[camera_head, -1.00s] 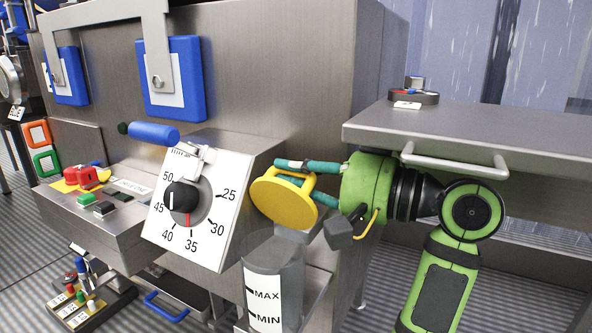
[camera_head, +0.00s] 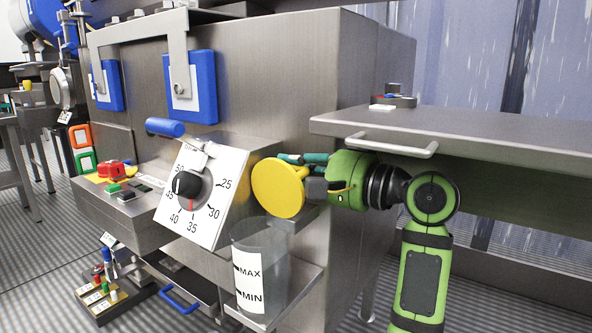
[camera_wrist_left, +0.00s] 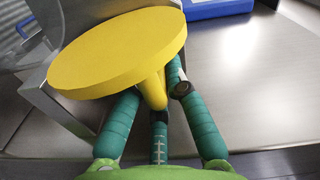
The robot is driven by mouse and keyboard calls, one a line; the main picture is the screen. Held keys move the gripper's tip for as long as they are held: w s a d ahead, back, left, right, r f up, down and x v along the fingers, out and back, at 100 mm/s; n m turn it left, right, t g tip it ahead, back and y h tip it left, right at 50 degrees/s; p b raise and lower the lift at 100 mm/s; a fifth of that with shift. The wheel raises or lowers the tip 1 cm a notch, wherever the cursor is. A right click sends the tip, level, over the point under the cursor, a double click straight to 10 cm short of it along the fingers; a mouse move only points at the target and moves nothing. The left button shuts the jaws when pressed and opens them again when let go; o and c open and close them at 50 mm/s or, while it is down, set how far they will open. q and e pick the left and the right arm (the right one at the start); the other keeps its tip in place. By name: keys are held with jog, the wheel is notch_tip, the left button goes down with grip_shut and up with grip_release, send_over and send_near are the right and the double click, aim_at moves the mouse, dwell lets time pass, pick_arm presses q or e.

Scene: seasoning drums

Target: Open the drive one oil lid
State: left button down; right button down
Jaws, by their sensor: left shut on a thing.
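The yellow oil lid (camera_head: 278,188) is a round disc tilted nearly on edge, its face toward the dial side. It is apart from the clear oil container (camera_head: 262,270), above its rim. The container has MAX and MIN marks and its top is uncovered. My left gripper (camera_head: 304,172), with teal fingers, is shut on the lid's handle from the right. In the left wrist view the lid (camera_wrist_left: 120,50) covers much of the fingertips (camera_wrist_left: 155,100), with its yellow handle between them. The container (camera_wrist_left: 30,30) shows partly at upper left there. My right gripper is not in view.
The white dial panel (camera_head: 207,195) with a black knob stands just left of the lid. A blue-handled lever (camera_head: 165,127) is above it. The steel table (camera_head: 470,132) with a bar handle (camera_head: 390,147) overhangs near my arm at right. Buttons (camera_head: 112,171) sit on the left ledge.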

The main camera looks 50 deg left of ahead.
pick_arm(q)
jog(key=c, duration=1.3)
grip_release()
jog(key=shift+r, duration=0.15)
jog(key=v, duration=1.2)
jog(key=shift+d, duration=0.1)
